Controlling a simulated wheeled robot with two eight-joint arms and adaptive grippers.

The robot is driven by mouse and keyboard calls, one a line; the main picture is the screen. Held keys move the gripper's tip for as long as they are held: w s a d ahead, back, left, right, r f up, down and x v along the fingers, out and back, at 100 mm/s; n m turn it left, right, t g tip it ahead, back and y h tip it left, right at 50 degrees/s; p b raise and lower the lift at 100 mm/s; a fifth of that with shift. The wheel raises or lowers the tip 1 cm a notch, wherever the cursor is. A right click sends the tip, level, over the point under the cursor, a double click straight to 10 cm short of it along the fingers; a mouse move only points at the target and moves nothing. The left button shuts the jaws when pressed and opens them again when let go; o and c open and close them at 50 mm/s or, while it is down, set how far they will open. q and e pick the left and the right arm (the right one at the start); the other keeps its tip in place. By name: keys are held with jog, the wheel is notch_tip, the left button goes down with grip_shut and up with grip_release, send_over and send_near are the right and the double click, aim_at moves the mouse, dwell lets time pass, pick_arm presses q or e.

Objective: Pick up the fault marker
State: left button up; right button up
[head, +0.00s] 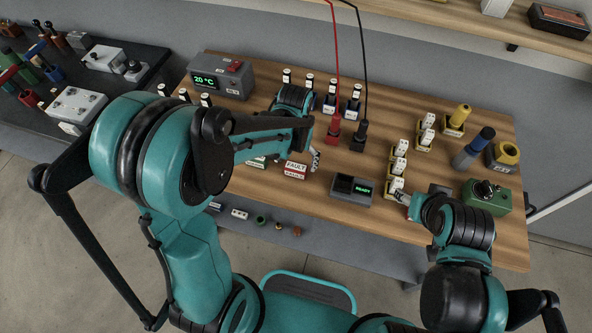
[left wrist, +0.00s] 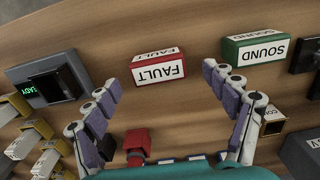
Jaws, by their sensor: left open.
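The fault marker (head: 295,169) is a small red block with a white label reading FAULT. It lies on the wooden table near its front edge. In the left wrist view the fault marker (left wrist: 158,70) sits just beyond and between the spread fingertips of my left gripper (left wrist: 160,78), with bare table around it. My left gripper (head: 305,155) is open and empty; in the head view my own arm hides part of it. My right gripper (head: 402,196) is by the small white blocks at the table's right front; its jaws are too small to judge.
A green SOUND marker (left wrist: 255,48) lies beside the fault marker. A dark READY device (head: 352,190) stands to the right. Red (head: 333,132) and black (head: 358,133) plugs with hanging cables stand behind. A grey temperature unit (head: 221,78) is at the back left.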

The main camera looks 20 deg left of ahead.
aim_at(296, 166)
pick_arm(q)
notch_tip(296, 166, down, 4)
jog(key=shift+d+f+b, duration=0.1)
jog(key=shift+f+b, duration=0.1)
jog(key=shift+b, duration=0.5)
jog(key=shift+r, duration=0.1)
jog(key=c, duration=1.2)
jog(key=shift+c, duration=0.2)
